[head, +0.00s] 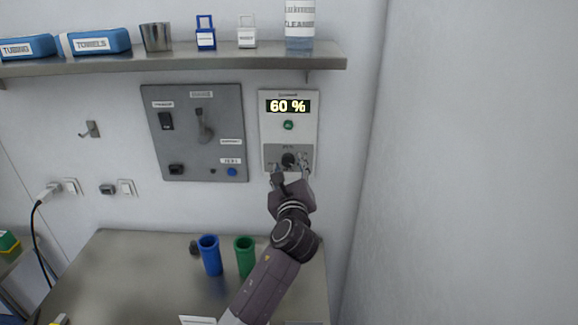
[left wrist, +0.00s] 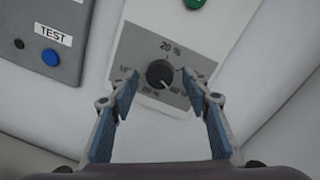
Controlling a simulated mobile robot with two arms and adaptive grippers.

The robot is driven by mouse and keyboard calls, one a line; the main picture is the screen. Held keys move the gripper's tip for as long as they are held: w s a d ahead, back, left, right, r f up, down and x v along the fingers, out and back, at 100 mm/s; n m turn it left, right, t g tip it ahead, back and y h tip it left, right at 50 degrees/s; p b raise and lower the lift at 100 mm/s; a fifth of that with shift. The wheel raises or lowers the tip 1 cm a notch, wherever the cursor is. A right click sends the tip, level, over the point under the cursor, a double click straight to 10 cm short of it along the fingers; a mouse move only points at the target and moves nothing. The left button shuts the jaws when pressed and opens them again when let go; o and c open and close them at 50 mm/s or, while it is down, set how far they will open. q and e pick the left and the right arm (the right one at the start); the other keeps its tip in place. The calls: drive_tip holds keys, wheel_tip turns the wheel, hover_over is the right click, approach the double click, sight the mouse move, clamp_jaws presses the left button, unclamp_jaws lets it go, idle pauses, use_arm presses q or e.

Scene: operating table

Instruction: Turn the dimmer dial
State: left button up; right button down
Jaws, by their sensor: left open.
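The dimmer dial (head: 289,159) is a black round knob on a grey scale plate, low on a white wall panel (head: 268,125). The panel's display (head: 288,106) reads 60 %. In the left wrist view the dial (left wrist: 160,74) sits ahead between the blue-padded fingertips, with marks such as 20 % above it. My left gripper (head: 290,169) is open in front of the dial, one finger on each side; it also shows in the left wrist view (left wrist: 160,75). Both fingers look apart from the knob. My right gripper is not in view.
A grey switch panel (head: 220,105) with a lever is mounted left of the dimmer panel. A shelf (head: 190,62) with boxes and containers runs above. Blue (head: 210,256) and green (head: 245,257) cups stand on the metal table (head: 130,270) below. A bare wall is at right.

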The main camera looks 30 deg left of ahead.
use_arm(q)
drive_tip(key=c, duration=1)
drive_tip(key=shift+c, duration=0.8)
drive_tip(key=shift+n, duration=0.3)
drive_tip(key=shift+r+n+p, duration=0.1)
drive_tip(key=shift+n+p, duration=0.4)
drive_tip(key=shift+n, duration=0.5)
drive_tip(key=n, duration=0.2)
drive_tip(key=shift+n+p, duration=0.3)
drive_tip(key=n, duration=0.3)
drive_tip(key=shift+r+h, duration=0.1)
drive_tip(key=shift+h, duration=0.2)
drive_tip(key=shift+n+p, duration=0.3)
drive_tip(key=shift+n, duration=1.2)
